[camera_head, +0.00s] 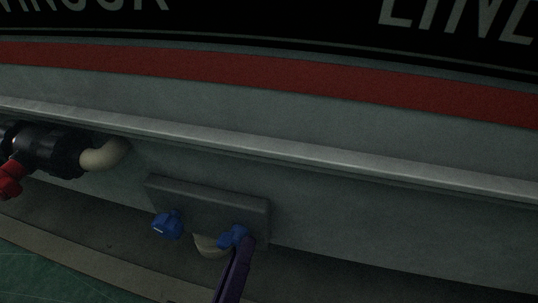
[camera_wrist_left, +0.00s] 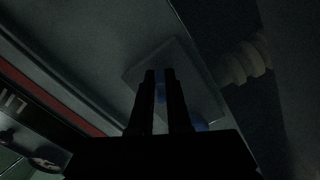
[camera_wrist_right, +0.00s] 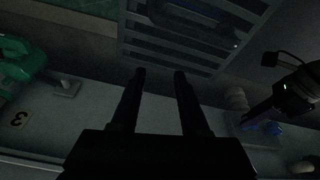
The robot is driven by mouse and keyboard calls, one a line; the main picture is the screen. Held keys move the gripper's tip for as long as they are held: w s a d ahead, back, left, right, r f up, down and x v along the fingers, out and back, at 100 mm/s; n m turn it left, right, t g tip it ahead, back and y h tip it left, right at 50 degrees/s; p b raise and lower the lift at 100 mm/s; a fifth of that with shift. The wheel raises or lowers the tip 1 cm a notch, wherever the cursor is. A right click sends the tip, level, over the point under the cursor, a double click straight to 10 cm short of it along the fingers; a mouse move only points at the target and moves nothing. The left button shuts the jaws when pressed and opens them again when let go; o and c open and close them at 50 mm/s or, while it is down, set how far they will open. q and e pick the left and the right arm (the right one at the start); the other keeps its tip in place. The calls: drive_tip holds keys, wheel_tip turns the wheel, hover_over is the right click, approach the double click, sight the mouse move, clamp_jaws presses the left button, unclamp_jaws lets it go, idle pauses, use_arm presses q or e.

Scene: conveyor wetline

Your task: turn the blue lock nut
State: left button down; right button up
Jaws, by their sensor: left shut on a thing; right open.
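Two blue nuts sit on a grey plate (camera_head: 190,193) on the wall in the head view. The left blue nut (camera_head: 167,224) is free. My left gripper (camera_head: 245,243) is at the right blue nut (camera_head: 230,236), reaching up from below. In the left wrist view its fingers (camera_wrist_left: 159,76) are closed on a blue nut (camera_wrist_left: 161,90); the other blue nut (camera_wrist_left: 200,125) shows partly beside the fingers. The fingers hide part of the gripped nut. My right gripper (camera_wrist_right: 160,75) is open and empty, away from the nuts, which show dimly in the right wrist view.
A beige pipe (camera_head: 210,246) runs between the nuts. A dark valve with a red handle (camera_head: 11,176) and a beige elbow (camera_head: 105,155) are at the left. A metal ledge (camera_head: 300,150) juts out above the plate. A green object (camera_wrist_right: 22,58) is in the right wrist view.

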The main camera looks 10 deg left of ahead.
use_arm(q)
drive_tip(key=c, duration=0.9)
unclamp_jaws()
drive_tip(key=s+p, duration=0.1)
drive_tip(key=s, duration=0.9)
drive_tip(key=shift+a, duration=0.2)
use_arm(e)
drive_tip(key=shift+s+r, duration=0.1)
drive_tip(key=shift+r, duration=0.45)
